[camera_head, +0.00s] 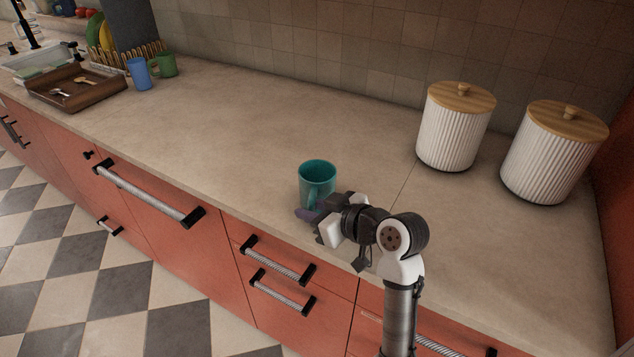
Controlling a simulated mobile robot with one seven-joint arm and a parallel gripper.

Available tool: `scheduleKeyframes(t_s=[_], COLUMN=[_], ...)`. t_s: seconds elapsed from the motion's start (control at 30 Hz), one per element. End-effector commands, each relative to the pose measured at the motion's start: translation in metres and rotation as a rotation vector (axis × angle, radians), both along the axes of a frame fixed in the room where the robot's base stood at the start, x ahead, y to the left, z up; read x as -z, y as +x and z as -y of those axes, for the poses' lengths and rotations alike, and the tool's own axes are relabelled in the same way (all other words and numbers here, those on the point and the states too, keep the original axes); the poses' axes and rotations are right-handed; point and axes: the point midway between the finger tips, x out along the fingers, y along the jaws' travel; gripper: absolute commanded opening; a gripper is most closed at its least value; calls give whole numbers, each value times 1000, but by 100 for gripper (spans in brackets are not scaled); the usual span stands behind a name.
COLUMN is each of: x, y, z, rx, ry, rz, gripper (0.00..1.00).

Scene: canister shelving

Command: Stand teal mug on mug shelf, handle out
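The teal mug (317,176) stands upright on the beige counter, near its front edge and around the middle of the picture. Its open rim faces up. The arm comes in from the lower right. I cannot tell whether the fingers touch the mug or how far apart they are. I cannot identify a mug shelf in this view.
Two white ribbed canisters with wooden lids (455,128) (551,155) stand at the right, by the wall. A brown tray (108,99), a blue cup (139,74) and a green mug (164,66) are at the far left. The counter (250,115) between is clear. Drawer handles (150,195) stick out in front.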

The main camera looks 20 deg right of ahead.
Motion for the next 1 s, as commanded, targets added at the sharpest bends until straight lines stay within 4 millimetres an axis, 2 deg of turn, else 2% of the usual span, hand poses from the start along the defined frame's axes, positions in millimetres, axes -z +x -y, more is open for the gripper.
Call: scheduleKeyframes(t_s=[0.23, 0.43, 0.83, 1.0], x=[2, 2, 1, -6], y=[2, 2, 2, 4], z=[-1, -1, -1, -2], rx=[1, 1, 1, 1], ry=[0, 0, 0, -1], rz=[1, 0, 2, 1], gripper=[25, 0, 0, 0])
